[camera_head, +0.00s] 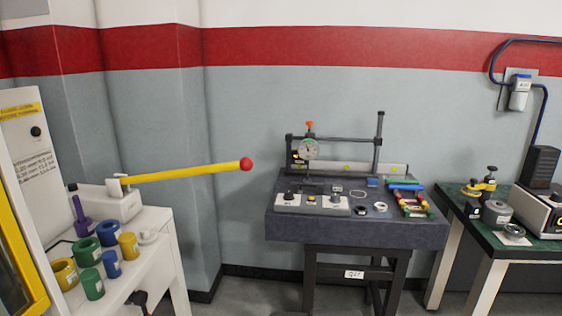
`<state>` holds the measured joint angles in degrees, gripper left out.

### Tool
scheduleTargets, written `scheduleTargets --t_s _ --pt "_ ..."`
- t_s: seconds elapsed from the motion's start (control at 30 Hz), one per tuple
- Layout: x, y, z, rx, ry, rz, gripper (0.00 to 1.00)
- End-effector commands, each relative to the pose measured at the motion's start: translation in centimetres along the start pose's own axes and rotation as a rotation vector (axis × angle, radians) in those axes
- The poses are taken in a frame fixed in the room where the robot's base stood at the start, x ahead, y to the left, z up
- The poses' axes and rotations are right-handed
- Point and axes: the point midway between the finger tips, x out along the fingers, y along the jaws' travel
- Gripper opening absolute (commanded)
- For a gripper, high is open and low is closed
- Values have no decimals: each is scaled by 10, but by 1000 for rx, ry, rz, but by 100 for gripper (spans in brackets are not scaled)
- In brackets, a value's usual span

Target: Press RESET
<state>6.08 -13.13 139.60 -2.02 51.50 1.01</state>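No control with a readable RESET label shows; the lettering is too small to read. A light control panel (312,204) lies at the front left of the dark stone-topped table in the middle. It carries a dark knob (288,195), a small yellow button-like part (312,199) and another dark control (335,198). A grey machine (541,214) with a dark front panel stands at the right edge and is partly cut off. Which of these holds RESET I cannot tell. My gripper is not in view.
A long yellow lever (190,173) with a red ball end reaches from the white left bench (165,250) towards the middle table (345,235). Several coloured cylinders stand on that bench. A dial gauge (308,149) stands behind the panel. Floor shows between the tables.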

Motion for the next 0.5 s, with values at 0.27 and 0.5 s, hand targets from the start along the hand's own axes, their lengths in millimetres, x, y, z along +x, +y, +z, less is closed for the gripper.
scheduleTargets --t_s 0.27,0.5 --pt "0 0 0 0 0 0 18" --pt "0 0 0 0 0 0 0"
